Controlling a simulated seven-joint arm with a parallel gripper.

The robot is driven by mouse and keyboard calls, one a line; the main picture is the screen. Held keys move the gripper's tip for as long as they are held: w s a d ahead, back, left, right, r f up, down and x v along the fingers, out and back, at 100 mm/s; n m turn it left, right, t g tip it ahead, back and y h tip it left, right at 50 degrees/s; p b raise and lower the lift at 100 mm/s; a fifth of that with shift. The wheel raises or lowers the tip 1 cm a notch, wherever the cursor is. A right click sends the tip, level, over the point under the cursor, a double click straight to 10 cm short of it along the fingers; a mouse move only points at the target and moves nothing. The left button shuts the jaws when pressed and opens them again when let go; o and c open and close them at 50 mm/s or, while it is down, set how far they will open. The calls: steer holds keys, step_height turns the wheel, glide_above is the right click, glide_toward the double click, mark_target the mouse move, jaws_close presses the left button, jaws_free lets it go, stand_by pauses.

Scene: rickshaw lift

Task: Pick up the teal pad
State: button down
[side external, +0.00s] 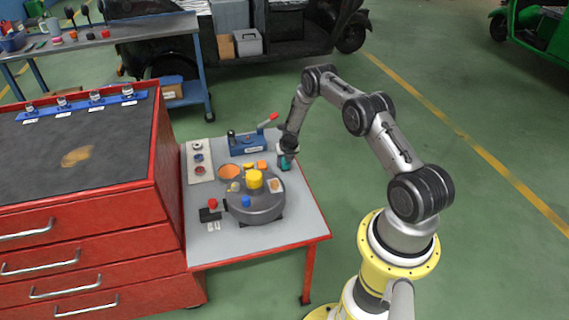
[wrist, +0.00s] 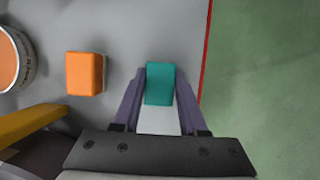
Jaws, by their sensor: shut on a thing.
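The teal pad (wrist: 160,84) is a small block between the two fingers of my gripper (wrist: 158,97) in the wrist view. The fingers are shut on its sides, near the table's right edge. In the side external view my gripper (side external: 287,158) points down at the far right part of the table, and a bit of the teal pad (side external: 284,163) shows at its tip. I cannot tell whether the pad touches the table or is just above it.
An orange block (wrist: 85,73) lies left of the pad, with a round orange-topped container (wrist: 9,60) beyond it. A grey turntable (side external: 255,205) with a yellow knob stands nearby on the table (side external: 290,238). A blue device with a red lever (side external: 250,142) stands behind. A red tool cabinet (side external: 172,160) is at left.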

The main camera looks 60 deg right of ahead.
mark_target(286, 163)
steer(key=shift+r, duration=0.1)
steer(key=shift+r, duration=1.5)
steer(key=shift+s+a+r, duration=0.25)
steer(key=shift+s+r, duration=0.05)
steer(key=shift+r, duration=0.15)
steer(key=shift+s+a+r, duration=0.2)
steer(key=shift+s+r, duration=0.1)
steer(key=shift+r, duration=0.15)
steer(key=s+a+r, duration=0.7)
steer(key=s+r, duration=0.1)
steer(key=s, duration=0.2)
steer(key=shift+a, duration=0.2)
